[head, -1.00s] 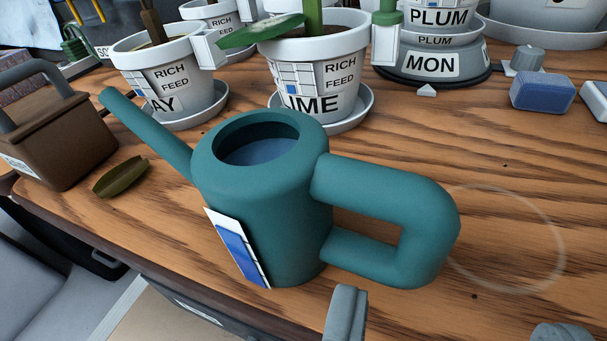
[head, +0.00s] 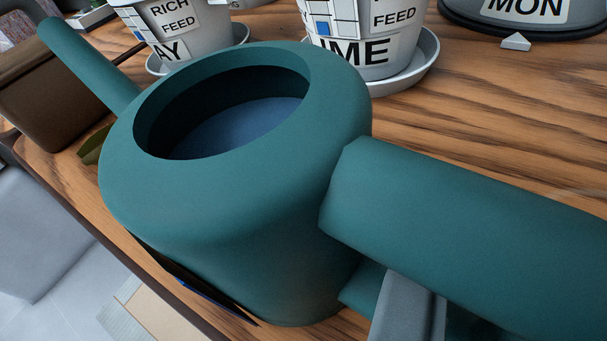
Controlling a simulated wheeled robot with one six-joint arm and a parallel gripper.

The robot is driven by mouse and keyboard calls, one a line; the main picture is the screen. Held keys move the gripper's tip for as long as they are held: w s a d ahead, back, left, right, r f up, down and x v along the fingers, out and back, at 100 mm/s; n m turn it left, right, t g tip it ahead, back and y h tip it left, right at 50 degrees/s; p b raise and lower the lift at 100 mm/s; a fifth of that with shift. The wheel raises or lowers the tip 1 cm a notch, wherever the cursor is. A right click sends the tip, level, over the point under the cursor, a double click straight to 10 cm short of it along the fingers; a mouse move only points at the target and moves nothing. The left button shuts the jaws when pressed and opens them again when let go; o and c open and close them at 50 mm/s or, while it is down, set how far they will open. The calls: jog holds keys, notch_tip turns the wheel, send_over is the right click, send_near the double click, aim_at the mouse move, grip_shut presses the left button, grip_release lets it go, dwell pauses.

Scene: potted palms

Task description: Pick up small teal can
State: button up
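The small teal can (head: 235,215) stands upright on the wooden table and fills much of the view, close to the camera. Its spout points to the upper left. Its round opening shows a blue surface inside. Its thick handle runs to the right and out of the frame. One grey finger of my gripper (head: 405,305) shows at the bottom, beside the can's body and just below the handle's upper bar. My other finger is hidden or out of frame. I cannot tell whether the finger touches the handle.
Potted plants in white pots (head: 360,35) stand on saucers close behind the can. A brown container (head: 50,95) and an olive-green piece (head: 93,147) lie to the left. The table's front edge runs along the lower left. Bare table (head: 520,110) shows at right.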

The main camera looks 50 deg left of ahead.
jog(key=c, duration=1)
grip_shut()
jog(key=shift+r, duration=0.15)
